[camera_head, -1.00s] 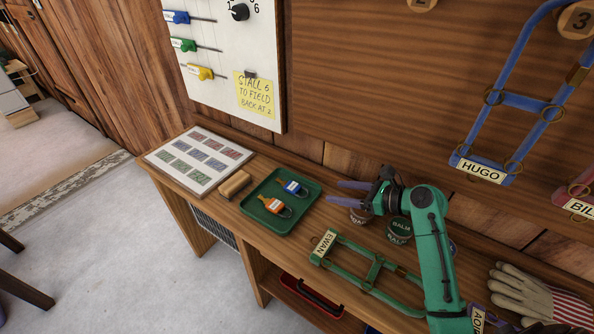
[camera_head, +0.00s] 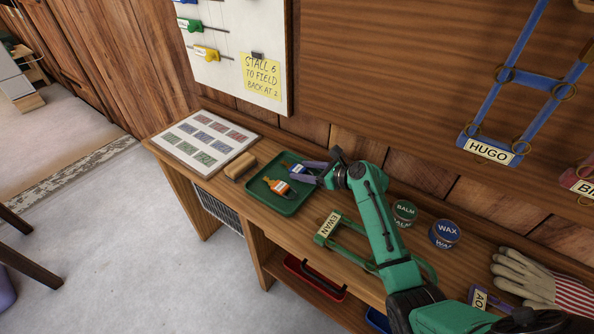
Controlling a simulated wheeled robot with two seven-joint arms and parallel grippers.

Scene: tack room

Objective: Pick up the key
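A green tray (camera_head: 258,198) on the wooden bench holds two tagged keys. The key with the orange tag (camera_head: 279,187) lies near the tray's middle and shows clearly. The key with the blue tag (camera_head: 297,169) lies behind it, partly hidden by my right gripper. My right gripper (camera_head: 298,170) reaches in from the right over the tray's right edge. Its two purple fingers are apart, one on either side of the blue tag in the picture. I cannot tell whether they touch it. My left gripper is not in view.
A wooden block (camera_head: 240,167) and a framed card chart (camera_head: 206,143) lie left of the tray. The EWAN halter (camera_head: 330,228), balm tin (camera_head: 404,212), wax tin (camera_head: 445,233) and gloves (camera_head: 525,277) lie to the right. The wall board (camera_head: 235,45) rises behind the bench.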

